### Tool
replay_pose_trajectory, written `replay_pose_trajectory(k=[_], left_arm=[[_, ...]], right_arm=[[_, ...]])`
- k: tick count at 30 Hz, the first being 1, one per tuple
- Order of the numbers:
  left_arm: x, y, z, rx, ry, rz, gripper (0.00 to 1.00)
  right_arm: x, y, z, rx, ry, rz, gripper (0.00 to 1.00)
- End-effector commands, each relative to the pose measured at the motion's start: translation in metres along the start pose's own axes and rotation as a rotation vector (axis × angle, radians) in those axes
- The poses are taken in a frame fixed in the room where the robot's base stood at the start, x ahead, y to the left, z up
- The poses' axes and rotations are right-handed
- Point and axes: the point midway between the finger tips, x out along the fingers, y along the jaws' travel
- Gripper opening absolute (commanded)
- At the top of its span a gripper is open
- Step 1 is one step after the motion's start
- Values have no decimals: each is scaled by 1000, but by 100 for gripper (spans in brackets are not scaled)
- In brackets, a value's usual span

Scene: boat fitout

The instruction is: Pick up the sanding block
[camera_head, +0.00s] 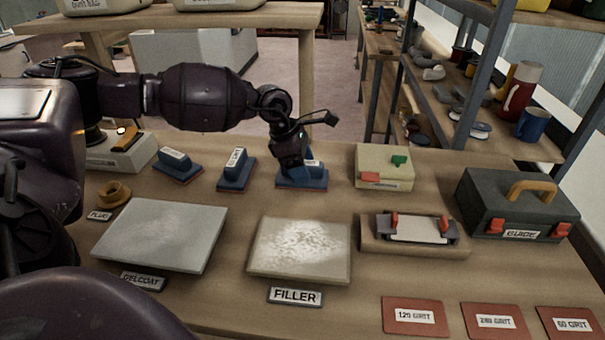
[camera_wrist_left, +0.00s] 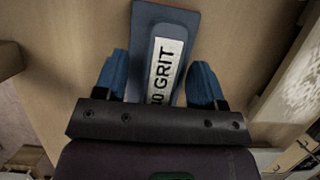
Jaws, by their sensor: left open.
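Three blue sanding blocks stand in a row at the back of the bench: a left one (camera_head: 179,167), a middle one (camera_head: 236,172) and a right one (camera_head: 308,183). My left gripper (camera_head: 291,168) is over the right block and partly hides it. In the left wrist view this block (camera_wrist_left: 165,22) carries a white label ending in "0 GRIT"; its first digits are hidden. My left gripper's blue fingers (camera_wrist_left: 158,82) are open, one on each side of the block's raised handle. I cannot tell whether they touch it. My right gripper is not in view.
A gelcoat panel (camera_head: 165,236) and a filler panel (camera_head: 298,248) lie in front. A cream box (camera_head: 384,172), a clamp fixture (camera_head: 414,247) and a dark guide case (camera_head: 515,211) stand to the right. Red grit sheets (camera_head: 412,330) lie along the front right edge.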

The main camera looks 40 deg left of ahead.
Motion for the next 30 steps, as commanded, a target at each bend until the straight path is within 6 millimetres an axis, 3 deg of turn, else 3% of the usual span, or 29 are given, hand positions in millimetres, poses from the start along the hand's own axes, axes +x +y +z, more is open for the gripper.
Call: replay_pose_trajectory(k=[7, 18, 30], left_arm=[[0, 0, 0, 0, 0, 0, 62], [0, 0, 0, 0, 0, 0, 6], [-4, 0, 2, 1, 0, 1, 6]], right_arm=[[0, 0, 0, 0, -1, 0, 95], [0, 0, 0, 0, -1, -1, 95], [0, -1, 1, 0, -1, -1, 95]])
